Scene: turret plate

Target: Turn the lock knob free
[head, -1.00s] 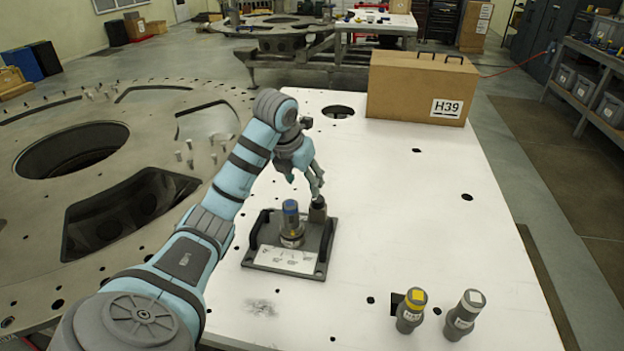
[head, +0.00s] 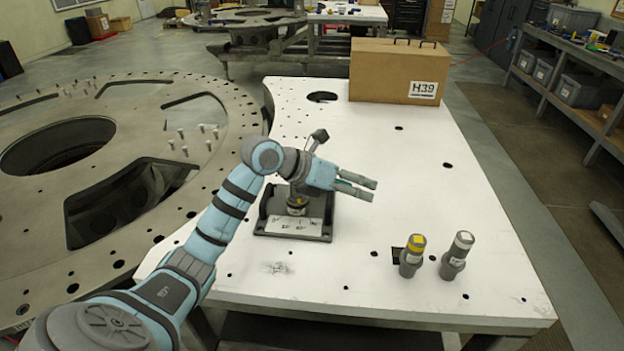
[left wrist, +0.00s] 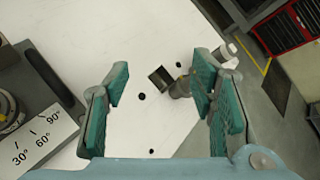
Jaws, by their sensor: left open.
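The grey fixture (head: 262,226) stands on the white table, with a black handle, a white label plate (head: 293,224) and an upright round holder (head: 297,206) in its middle. In the left wrist view the label (left wrist: 40,138) reads 30°, 60° and 90° at the left edge.
A yellow-topped cylinder (head: 411,258) and a white-topped cylinder (head: 457,256) stand at the front right, near a dark square opening. A cardboard box marked H39 (head: 398,72) stands at the back. The table between is clear. A large turret plate (head: 40,235) lies left.

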